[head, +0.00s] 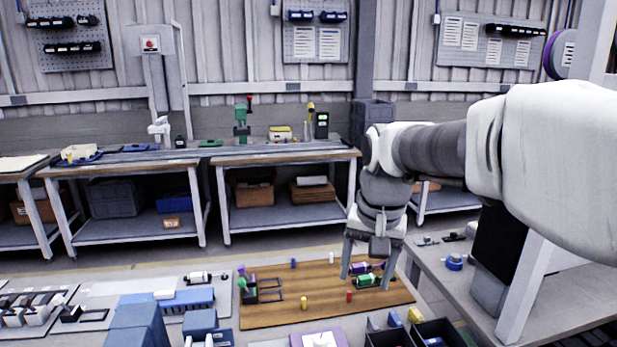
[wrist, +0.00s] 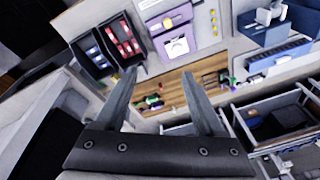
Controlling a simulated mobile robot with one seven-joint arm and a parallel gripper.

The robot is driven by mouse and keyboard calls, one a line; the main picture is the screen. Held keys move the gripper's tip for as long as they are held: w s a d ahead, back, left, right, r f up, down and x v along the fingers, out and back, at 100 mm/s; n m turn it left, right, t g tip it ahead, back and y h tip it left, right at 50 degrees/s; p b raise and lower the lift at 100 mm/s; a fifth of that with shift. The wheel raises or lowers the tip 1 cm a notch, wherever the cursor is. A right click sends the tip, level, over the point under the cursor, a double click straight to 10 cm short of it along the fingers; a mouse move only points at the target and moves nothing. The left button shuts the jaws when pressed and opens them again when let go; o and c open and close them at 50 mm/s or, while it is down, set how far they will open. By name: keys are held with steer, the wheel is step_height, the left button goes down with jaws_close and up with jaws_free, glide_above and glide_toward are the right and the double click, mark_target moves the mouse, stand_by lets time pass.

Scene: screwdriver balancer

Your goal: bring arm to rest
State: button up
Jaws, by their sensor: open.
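My gripper (head: 365,283) hangs pointing down over the right part of a wooden board (head: 270,311) in the head view. Its two fingers are apart with nothing held between them; the wrist view shows the same open fingers (wrist: 159,73). A green tool (head: 367,280) and a purple one (head: 361,267) show between and behind the fingers, apparently on the board. The board also shows in the wrist view (wrist: 184,84), beyond the fingertips. My arm reaches in from the right side of the head view. The exact height above the board is hard to tell.
A black holder (head: 250,294) with green and purple tools stands at the board's left end. Small pegs, including a yellow one (head: 304,303) and a red one (head: 349,297), stand on the board. Dark bins (head: 437,333) sit at front right. A grey bench (head: 540,318) is at right.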

steer(key=s+d+n+t, duration=0.1)
steer(key=s+d, duration=0.1)
steer(key=s, duration=0.7)
steer(key=s+d+n+t+p, duration=0.1)
steer(key=s+d+n+t, duration=0.1)
steer(key=s, duration=0.6)
steer(key=shift+s+d+f, duration=0.25)
steer(key=shift+s+f, duration=0.1)
steer(key=c, duration=0.3)
steer(key=shift+c, duration=0.2)
steer(key=shift+a+n, duration=0.15)
steer(key=shift+n, duration=0.15)
